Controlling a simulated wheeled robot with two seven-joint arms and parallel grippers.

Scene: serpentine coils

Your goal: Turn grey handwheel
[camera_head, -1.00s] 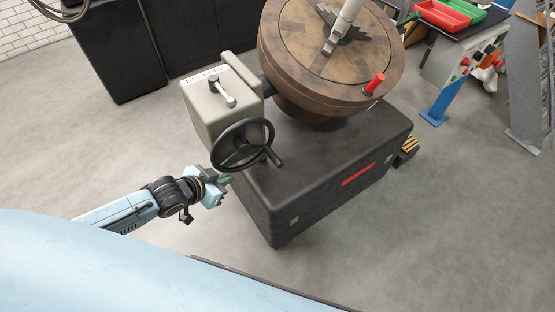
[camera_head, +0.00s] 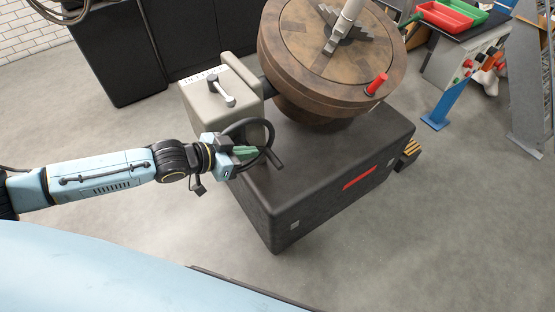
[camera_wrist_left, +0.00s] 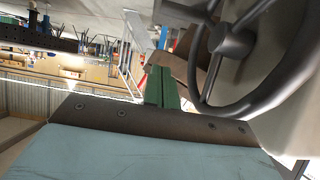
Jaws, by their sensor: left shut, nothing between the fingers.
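The handwheel (camera_head: 266,131) is a dark grey ring with a handle sticking out, on the side of a beige box (camera_head: 207,99). In the left wrist view the handwheel (camera_wrist_left: 270,99) fills the right side, with its hub and spokes visible. My left gripper (camera_head: 248,153) is in front of the wheel in the head view and hides its left and middle part. Its green fingers (camera_wrist_left: 161,88) are together and empty, just left of the rim in the wrist view. I cannot tell whether they touch the wheel. My right gripper is not in view.
A dark base block (camera_head: 330,165) with a red stripe stands below the wheel. A large brown round table (camera_head: 290,75) with a red knob is behind it. A blue-legged stand (camera_head: 437,107) is at the right. The grey floor (camera_head: 420,240) in front is clear.

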